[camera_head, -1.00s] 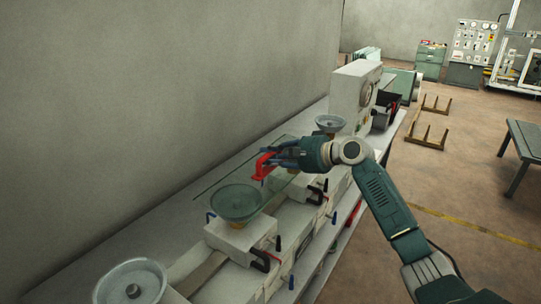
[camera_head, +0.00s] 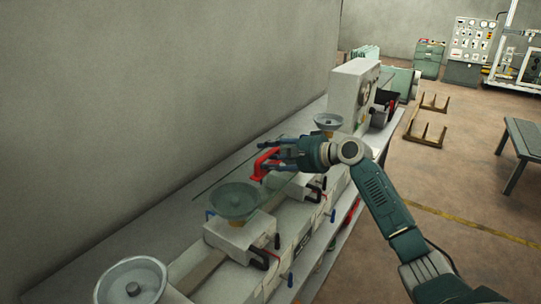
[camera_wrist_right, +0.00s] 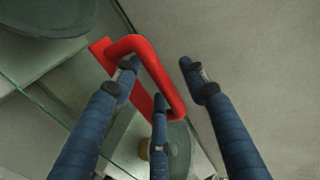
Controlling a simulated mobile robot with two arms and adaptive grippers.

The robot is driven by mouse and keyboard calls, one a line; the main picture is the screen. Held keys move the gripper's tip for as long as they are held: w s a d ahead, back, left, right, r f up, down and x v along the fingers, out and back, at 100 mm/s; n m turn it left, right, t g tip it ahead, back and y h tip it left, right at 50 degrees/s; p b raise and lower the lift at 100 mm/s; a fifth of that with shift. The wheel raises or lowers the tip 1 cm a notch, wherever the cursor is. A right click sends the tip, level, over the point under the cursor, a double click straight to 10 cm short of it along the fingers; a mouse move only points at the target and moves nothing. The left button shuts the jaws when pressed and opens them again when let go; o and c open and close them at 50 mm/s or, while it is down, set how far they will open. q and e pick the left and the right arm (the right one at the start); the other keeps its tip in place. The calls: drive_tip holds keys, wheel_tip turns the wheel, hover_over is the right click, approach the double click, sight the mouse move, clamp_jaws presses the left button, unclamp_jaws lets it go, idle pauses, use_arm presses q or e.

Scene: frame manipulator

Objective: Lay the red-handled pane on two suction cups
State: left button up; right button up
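The clear glass pane (camera_head: 222,180) lies low along the bench, with its far edge a thin line. Its red handle (camera_head: 262,165) stands at the fingers of my right gripper (camera_head: 278,157). In the right wrist view the red handle (camera_wrist_right: 152,72) runs between the spread fingers, the right finger clearly apart from it. One suction cup (camera_head: 233,200) sits at the near end of the pane; another cup (camera_wrist_right: 175,140) shows below the handle. Whether the pane touches both cups is hard to tell. My left gripper is out of view.
Another suction cup (camera_head: 132,284) stands at the near left, and one more (camera_head: 328,121) at the far end. Clamps with black and blue handles line the bench's right side. A wall borders the left; open floor (camera_head: 440,220) lies right.

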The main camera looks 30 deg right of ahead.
drive_tip(key=v, duration=1.2)
drive_tip(key=shift+r, duration=0.15)
